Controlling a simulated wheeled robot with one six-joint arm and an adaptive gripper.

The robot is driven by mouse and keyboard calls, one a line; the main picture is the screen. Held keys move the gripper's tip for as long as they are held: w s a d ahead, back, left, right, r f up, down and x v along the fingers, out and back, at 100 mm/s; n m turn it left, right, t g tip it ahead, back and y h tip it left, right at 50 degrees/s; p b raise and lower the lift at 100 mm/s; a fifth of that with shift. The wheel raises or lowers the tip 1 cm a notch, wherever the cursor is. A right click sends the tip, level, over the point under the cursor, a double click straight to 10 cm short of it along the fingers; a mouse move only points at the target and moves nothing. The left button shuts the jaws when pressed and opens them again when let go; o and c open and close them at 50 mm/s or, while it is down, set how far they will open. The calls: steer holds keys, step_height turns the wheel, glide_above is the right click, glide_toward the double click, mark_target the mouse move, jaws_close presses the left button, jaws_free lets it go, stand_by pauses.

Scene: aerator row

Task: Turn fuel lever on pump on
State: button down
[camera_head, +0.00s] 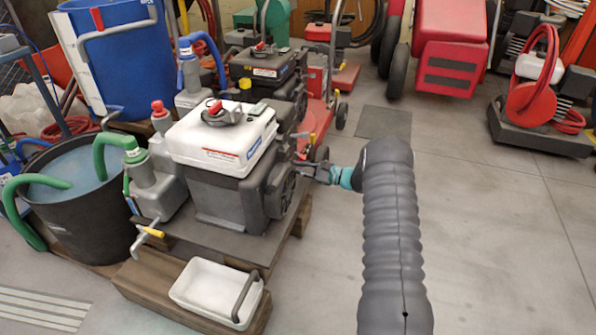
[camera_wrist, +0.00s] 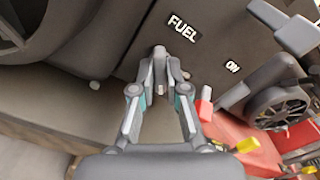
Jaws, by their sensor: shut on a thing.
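The pump has a white tank (camera_head: 222,140) over a dark grey engine body and stands on a low wooden platform. My gripper (camera_head: 308,170) reaches in from the right at the engine's side. In the wrist view its two fingertips (camera_wrist: 161,72) are closed together at the engine's dark side panel (camera_wrist: 208,50). The fuel lever is mostly hidden between the fingertips, so its angle cannot be told. A white "FUEL" label (camera_wrist: 184,27) is just above and right of the fingertips. A smaller "ON" label (camera_wrist: 233,67) is farther right on the panel.
A second pump with a black tank (camera_head: 262,68) stands close behind. A black tub of water (camera_head: 75,215) with green hoses is at left. A white bin (camera_head: 205,290) sits in front on the wooden platform (camera_head: 150,285).

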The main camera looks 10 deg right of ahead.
steer(key=m, duration=0.3)
steer(key=shift+m, duration=2.1)
steer(key=c, duration=1.2)
jaws_free()
steer(key=shift+d, duration=0.1)
steer(key=v, duration=1.1)
steer(key=shift+s+d, duration=0.2)
steer(key=shift+d, duration=0.15)
